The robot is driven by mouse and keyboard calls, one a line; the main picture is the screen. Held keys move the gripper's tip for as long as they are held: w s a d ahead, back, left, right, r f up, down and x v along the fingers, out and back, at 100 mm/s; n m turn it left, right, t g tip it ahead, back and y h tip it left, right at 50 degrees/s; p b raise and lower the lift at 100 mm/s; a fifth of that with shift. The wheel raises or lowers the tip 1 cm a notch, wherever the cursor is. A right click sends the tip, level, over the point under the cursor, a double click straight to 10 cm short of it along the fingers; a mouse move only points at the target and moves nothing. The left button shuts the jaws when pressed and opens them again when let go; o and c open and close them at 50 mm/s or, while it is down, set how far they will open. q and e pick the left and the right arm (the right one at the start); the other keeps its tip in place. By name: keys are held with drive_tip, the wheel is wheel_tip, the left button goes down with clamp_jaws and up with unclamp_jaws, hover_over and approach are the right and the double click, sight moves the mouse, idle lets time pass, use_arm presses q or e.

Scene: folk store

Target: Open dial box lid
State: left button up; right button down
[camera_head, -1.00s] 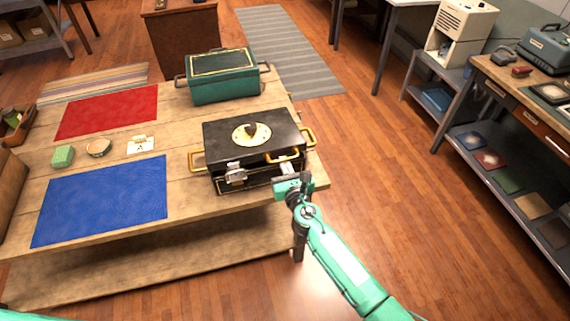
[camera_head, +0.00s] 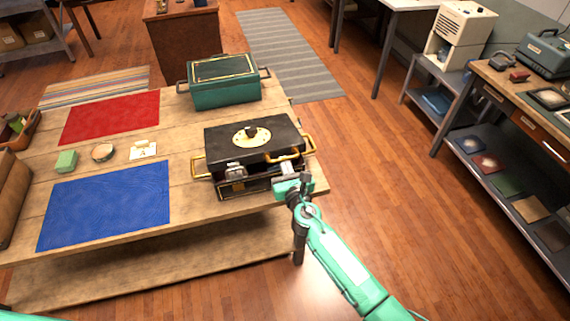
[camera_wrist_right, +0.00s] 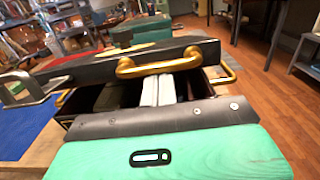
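The dial box (camera_head: 235,187) is black with brass handles and stands at the table's right front corner. Its lid (camera_head: 222,139) carries a round cream-gold dial (camera_head: 251,134) with a dark knob. The lid is slightly raised at the front; the right wrist view shows the lid (camera_wrist_right: 90,66) above a dark gap into the box. A silver latch (camera_head: 236,172) is at the front left. My right gripper (camera_head: 288,170) is at the front right; its pale fingers (camera_wrist_right: 158,90) are together, under the lid's front brass handle (camera_wrist_right: 158,62), with nothing seen between them. My left gripper is out of view.
A green box (camera_head: 225,92) stands behind the dial box. A blue mat (camera_head: 105,207), a red mat (camera_head: 110,117), a green block (camera_head: 66,161), a round tin (camera_head: 103,152) and a small card (camera_head: 143,150) lie left on the table. Open floor is to the right.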

drive_tip(key=shift+w+r+p, duration=0.25)
drive_tip(key=shift+r+p, duration=0.9)
drive_tip(key=shift+r, duration=0.05)
drive_tip(key=shift+a, duration=0.1)
drive_tip(key=shift+r, duration=0.1)
drive_tip(key=shift+w+a+r+p, duration=0.1)
drive_tip(key=shift+w+r+p, duration=0.15)
drive_tip(key=shift+r+p, duration=0.35)
drive_tip(key=shift+w+r+p, duration=0.2)
drive_tip(key=shift+r+p, duration=0.3)
drive_tip(key=shift+r, duration=0.1)
drive_tip(key=shift+w+r, duration=0.1)
drive_tip(key=shift+r, duration=0.1)
drive_tip(key=shift+w+a+r+p, duration=0.1)
drive_tip(key=shift+w+r+p, duration=0.15)
drive_tip(key=shift+r+p, duration=0.25)
drive_tip(key=shift+w+a+r+p, duration=0.1)
drive_tip(key=shift+w+r+p, duration=0.1)
drive_tip(key=shift+r+p, duration=0.3)
